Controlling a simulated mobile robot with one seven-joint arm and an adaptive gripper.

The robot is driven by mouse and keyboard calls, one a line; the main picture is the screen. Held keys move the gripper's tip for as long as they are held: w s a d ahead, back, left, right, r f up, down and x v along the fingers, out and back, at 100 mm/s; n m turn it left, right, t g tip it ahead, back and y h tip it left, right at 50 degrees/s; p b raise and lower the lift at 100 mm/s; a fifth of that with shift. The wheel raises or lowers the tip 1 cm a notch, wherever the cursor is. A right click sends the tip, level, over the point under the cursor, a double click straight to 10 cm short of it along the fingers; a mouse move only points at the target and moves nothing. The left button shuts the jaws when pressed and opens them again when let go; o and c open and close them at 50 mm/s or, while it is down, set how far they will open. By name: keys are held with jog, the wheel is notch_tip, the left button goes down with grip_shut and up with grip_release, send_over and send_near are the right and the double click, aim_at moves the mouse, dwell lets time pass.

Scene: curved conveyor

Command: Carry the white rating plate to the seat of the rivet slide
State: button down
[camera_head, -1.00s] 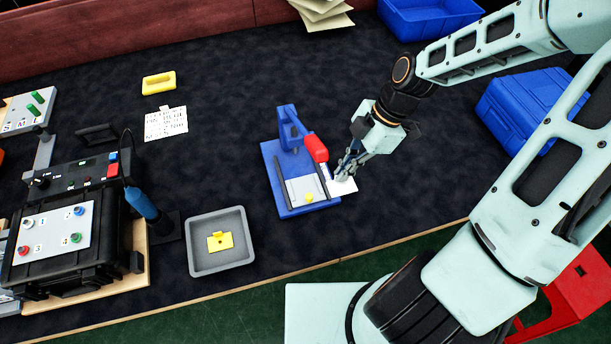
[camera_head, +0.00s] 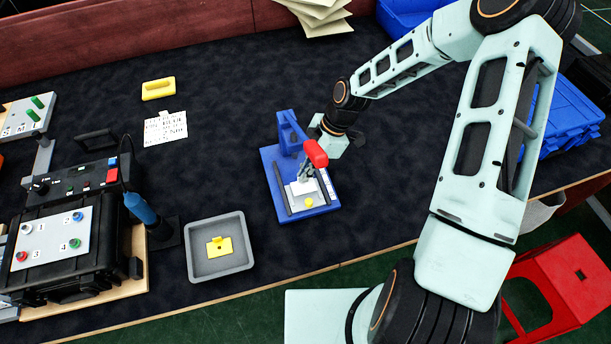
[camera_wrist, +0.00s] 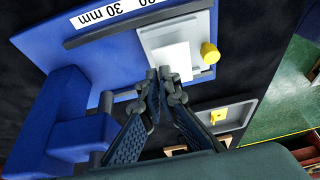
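The rivet slide has a blue base (camera_head: 271,167) with a red-handled post (camera_head: 316,153). Between its dark rails lies a light grey seat (camera_wrist: 152,37) with a yellow knob (camera_head: 309,202). The white rating plate (camera_wrist: 170,62) is a small bright rectangle over the grey seat in the wrist view. It also shows in the head view (camera_head: 299,188). My gripper (camera_wrist: 165,73) has its fingertips close together at the plate's near edge, holding it. I cannot tell whether the plate touches the seat. The red handle and my fingers hide part of it in the head view.
A grey tray (camera_head: 190,262) with a yellow part (camera_head: 219,246) stands left of the slide. A black control box (camera_head: 75,270) is farther left. A yellow block (camera_head: 158,88) and a printed card (camera_head: 166,128) lie behind. Blue bins (camera_head: 565,115) stand right.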

jog(key=shift+f, duration=1.1)
jog(key=shift+f, duration=0.2)
jog(key=c, duration=2.2)
grip_release()
jog(key=shift+r, duration=0.1)
jog(key=shift+o, duration=0.2)
jog(key=shift+r, duration=0.1)
jog(key=v, duration=1.2)
jog(key=shift+d, duration=0.1)
